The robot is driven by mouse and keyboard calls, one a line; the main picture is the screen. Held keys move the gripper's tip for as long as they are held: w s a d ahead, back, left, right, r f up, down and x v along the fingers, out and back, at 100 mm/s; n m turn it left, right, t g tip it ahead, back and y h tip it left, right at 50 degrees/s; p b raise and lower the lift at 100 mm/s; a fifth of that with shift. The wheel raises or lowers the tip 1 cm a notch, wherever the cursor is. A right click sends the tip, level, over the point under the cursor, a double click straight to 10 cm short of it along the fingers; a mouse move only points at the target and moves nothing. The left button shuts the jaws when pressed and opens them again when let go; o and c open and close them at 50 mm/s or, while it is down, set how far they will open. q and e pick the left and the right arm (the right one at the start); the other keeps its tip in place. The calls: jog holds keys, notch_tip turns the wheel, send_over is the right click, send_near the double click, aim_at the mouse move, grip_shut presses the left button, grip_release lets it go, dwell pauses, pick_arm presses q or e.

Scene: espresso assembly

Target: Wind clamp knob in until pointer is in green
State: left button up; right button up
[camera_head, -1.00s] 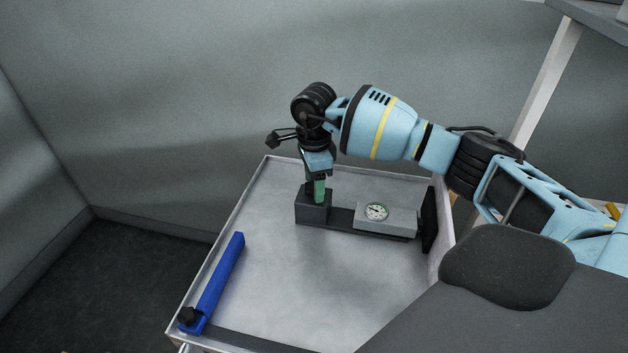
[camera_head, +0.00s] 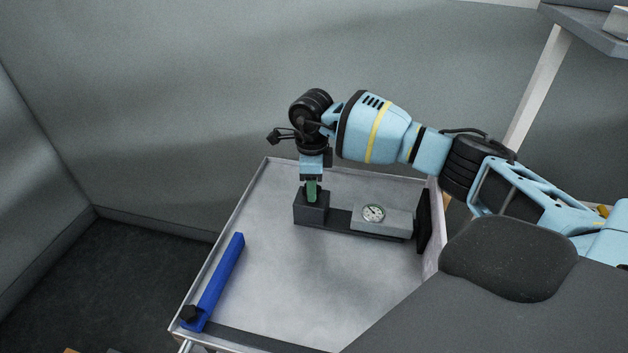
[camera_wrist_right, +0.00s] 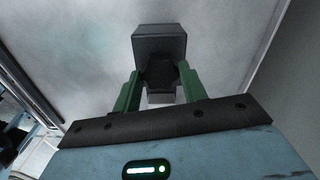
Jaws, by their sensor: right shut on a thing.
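The clamp is a dark grey fixture on the tray, with a block (camera_head: 311,208) at its left end and a lighter grey gauge housing (camera_head: 396,221) toward its right. A round dial (camera_head: 373,213) with a pale face and green rim sits on the housing; its pointer is too small to read. My right gripper (camera_head: 312,194) points down over the block, with green fingers. In the right wrist view the fingers are shut on the dark knob (camera_wrist_right: 160,75), next to the block (camera_wrist_right: 160,42). In the head view the knob is hidden by the fingers. My left gripper is not in view.
The grey metal tray (camera_head: 270,270) has raised edges. A blue bar (camera_head: 220,275) with a black knob (camera_head: 189,314) lies along its left side. A black upright plate (camera_head: 423,221) stands at the clamp's right end. The tray's middle is clear.

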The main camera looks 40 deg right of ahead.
jog(key=m, duration=0.1)
jog(key=m+p, duration=0.1)
jog(key=m, duration=0.1)
jog(key=shift+r+m+p, duration=0.25)
jog(key=shift+m+p, duration=0.05)
jog(key=shift+m, duration=0.1)
jog(key=m+p, duration=0.1)
jog(key=m, duration=0.2)
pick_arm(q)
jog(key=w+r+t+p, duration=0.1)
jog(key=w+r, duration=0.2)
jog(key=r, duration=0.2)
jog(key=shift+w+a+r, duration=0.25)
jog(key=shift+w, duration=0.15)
pick_arm(e)
jog(key=shift+f+m, duration=0.1)
jog(key=shift+m, duration=1.4)
jog(key=o, duration=1)
jog(key=shift+f, duration=0.1)
